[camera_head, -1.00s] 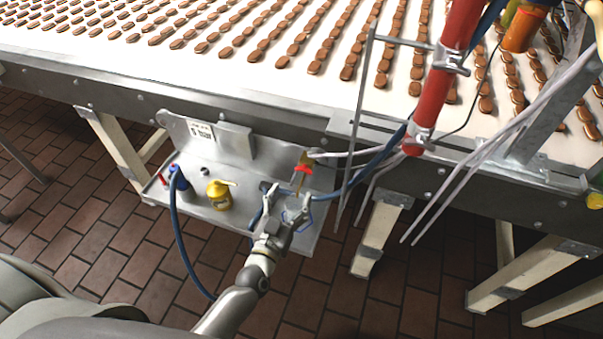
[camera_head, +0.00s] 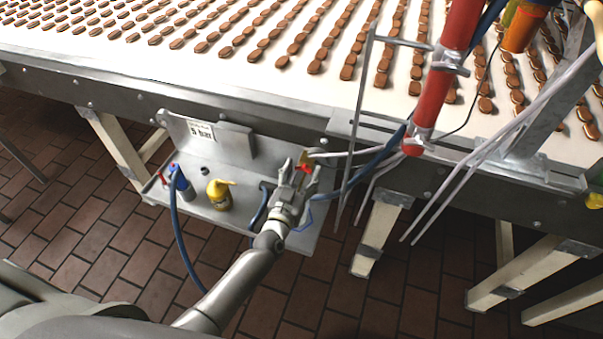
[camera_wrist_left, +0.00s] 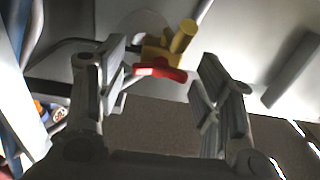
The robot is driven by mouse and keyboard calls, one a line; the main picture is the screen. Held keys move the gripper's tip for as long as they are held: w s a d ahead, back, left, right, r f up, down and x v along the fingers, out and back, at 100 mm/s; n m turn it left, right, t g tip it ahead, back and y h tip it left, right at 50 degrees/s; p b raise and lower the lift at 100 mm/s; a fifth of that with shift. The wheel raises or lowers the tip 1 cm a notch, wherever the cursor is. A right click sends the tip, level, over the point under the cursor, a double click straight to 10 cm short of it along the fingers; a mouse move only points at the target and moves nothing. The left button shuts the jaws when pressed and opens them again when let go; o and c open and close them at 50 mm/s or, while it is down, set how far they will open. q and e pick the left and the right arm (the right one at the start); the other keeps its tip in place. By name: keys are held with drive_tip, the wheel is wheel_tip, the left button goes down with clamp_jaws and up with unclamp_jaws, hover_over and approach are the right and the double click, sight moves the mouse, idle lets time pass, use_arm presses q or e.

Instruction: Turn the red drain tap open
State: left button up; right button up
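The red drain tap (camera_head: 304,169) sits on a brass fitting (camera_head: 305,157) at the end of a pale pipe, above the right part of a metal shelf under the conveyor. In the left wrist view the red handle (camera_wrist_left: 160,69) lies crosswise below the brass body (camera_wrist_left: 165,50). My left gripper (camera_head: 303,172) is open, with its fingers to either side of the tap. In the left wrist view the gripper (camera_wrist_left: 162,82) has a wide gap, and neither finger seems to touch the handle. My right gripper is not in view.
A blue hose (camera_head: 177,232) hangs off the shelf. The conveyor (camera_head: 290,108) carries rows of biscuits above. Thin metal rods (camera_head: 362,120) stand right of the tap.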

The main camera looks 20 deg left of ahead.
use_arm(q)
clamp_jaws()
drive_tip(key=shift+n, duration=0.6)
drive_tip(key=shift+a+n+b, duration=0.1)
drive_tip(key=shift+n+b, duration=2)
drive_tip(key=shift+n, duration=6.2)
